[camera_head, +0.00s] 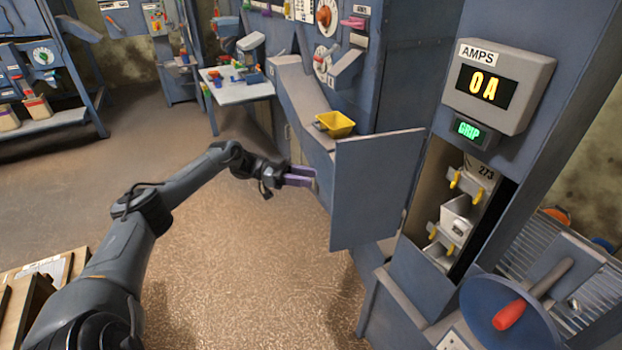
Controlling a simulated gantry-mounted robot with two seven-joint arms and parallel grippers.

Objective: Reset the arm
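My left arm reaches in from the lower left, and its gripper (314,179) with purple fingers is over the brown floor. The two fingers look apart, with nothing visible between them. The fingertips are close to the left edge of an open blue door panel (372,190) in the picture; I cannot tell whether they touch it. My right gripper is out of the picture.
A yellow bin (335,123) sits on a ledge behind the panel. A red-handled wheel (513,314) is at lower right. Floor left of the panel is clear.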

